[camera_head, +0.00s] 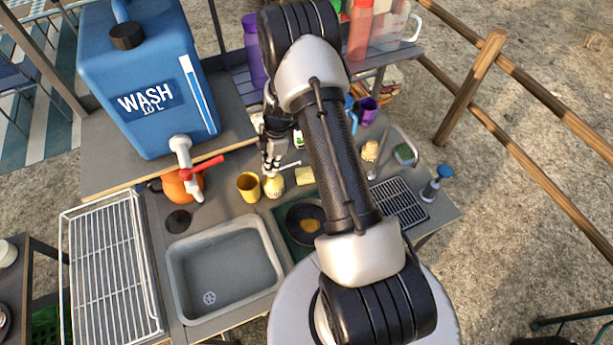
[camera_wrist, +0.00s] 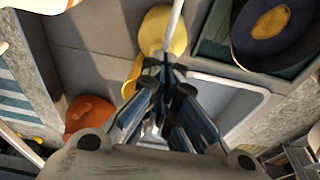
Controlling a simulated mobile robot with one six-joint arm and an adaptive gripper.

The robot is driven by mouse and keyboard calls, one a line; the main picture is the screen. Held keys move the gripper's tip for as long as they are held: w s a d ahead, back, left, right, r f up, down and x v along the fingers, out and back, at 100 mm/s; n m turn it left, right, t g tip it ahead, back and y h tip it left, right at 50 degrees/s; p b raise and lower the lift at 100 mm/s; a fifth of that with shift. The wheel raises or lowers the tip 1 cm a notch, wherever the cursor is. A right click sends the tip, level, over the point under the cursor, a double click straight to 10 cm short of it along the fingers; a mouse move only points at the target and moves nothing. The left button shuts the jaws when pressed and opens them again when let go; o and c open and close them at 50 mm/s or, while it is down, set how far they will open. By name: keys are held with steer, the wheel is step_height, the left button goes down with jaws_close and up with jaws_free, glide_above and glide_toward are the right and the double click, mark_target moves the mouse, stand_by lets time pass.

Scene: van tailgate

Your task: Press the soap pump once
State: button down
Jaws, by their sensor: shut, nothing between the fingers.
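The soap pump is a rounded yellow bottle (camera_head: 274,187) with a thin white spout (camera_head: 291,164), standing on the grey counter between the yellow cup and the pan. My gripper (camera_head: 271,172) is shut and empty, pointing down right over the top of the pump. In the wrist view my fingertips (camera_wrist: 166,68) are together at the inner end of the white spout (camera_wrist: 177,20), with the yellow bottle (camera_wrist: 155,28) beneath. The fingers hide the pump head, so I cannot tell whether they touch it.
A yellow cup (camera_head: 248,186) stands close on the left. A sink (camera_head: 224,270) is in front. A blue water tank (camera_head: 145,75) with a red-handled tap stands back left.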

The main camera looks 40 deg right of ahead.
steer(key=shift+r+p, duration=0.55)
steer(key=shift+r, duration=0.9)
step_height(320, 180, up, 6)
steer(key=shift+p, duration=0.6)
